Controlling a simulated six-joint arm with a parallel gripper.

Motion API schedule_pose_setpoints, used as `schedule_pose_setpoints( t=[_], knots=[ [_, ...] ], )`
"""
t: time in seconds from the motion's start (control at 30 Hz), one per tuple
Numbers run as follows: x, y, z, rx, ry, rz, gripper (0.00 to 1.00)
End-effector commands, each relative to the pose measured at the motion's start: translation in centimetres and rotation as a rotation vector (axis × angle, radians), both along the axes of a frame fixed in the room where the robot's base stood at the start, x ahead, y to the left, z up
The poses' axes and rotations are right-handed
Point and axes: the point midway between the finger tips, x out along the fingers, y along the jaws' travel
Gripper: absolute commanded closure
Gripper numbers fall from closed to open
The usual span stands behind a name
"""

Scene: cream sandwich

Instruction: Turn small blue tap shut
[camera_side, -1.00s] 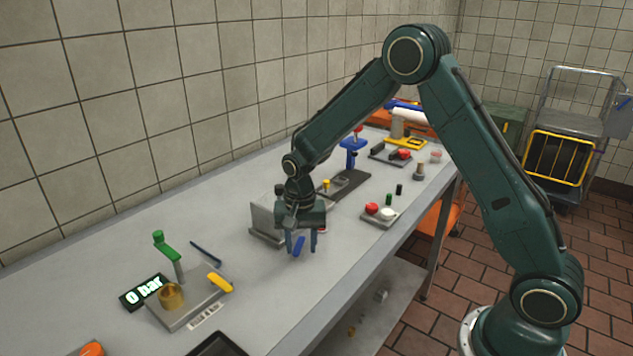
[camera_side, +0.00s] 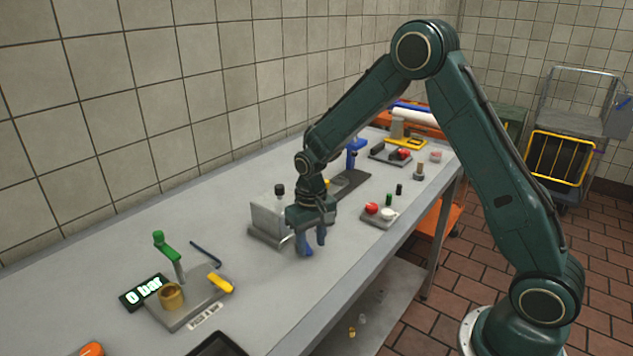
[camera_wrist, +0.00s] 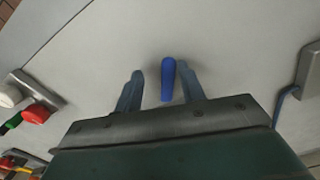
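The small blue tap handle (camera_wrist: 168,80) shows in the wrist view as a short rounded blue bar between my fingers. It lies nearer the right finger; a clear gap separates it from the left one. I cannot tell whether it touches the right finger. My gripper (camera_wrist: 160,68) is open around it, and its fingers are blue-grey. In the side view my gripper (camera_side: 312,244) points down low over the bench, in front of the steel block (camera_side: 266,221). There the tap blends with the fingers and I cannot separate it. Its mount is hidden.
A plate (camera_side: 190,316) with a brass cup, green crank, yellow handle and "0 bar" display (camera_side: 144,291) stands front left. A small tray (camera_side: 379,221) with red and white knobs is to the right. The bench (camera_side: 270,300) between is clear.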

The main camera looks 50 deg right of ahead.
Motion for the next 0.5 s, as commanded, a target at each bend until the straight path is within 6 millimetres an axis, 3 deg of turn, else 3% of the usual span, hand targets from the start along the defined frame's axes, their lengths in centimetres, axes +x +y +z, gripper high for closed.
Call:
schedule_pose_setpoints(
  t=[0.43, 0.5],
  knots=[
    [-0.2, -1.2, 0.0, -0.001, -0.001, 0.263, 0.62],
    [0.0, -1.2, 1.0, -0.002, -0.005, 0.273, 0.62]
  ],
)
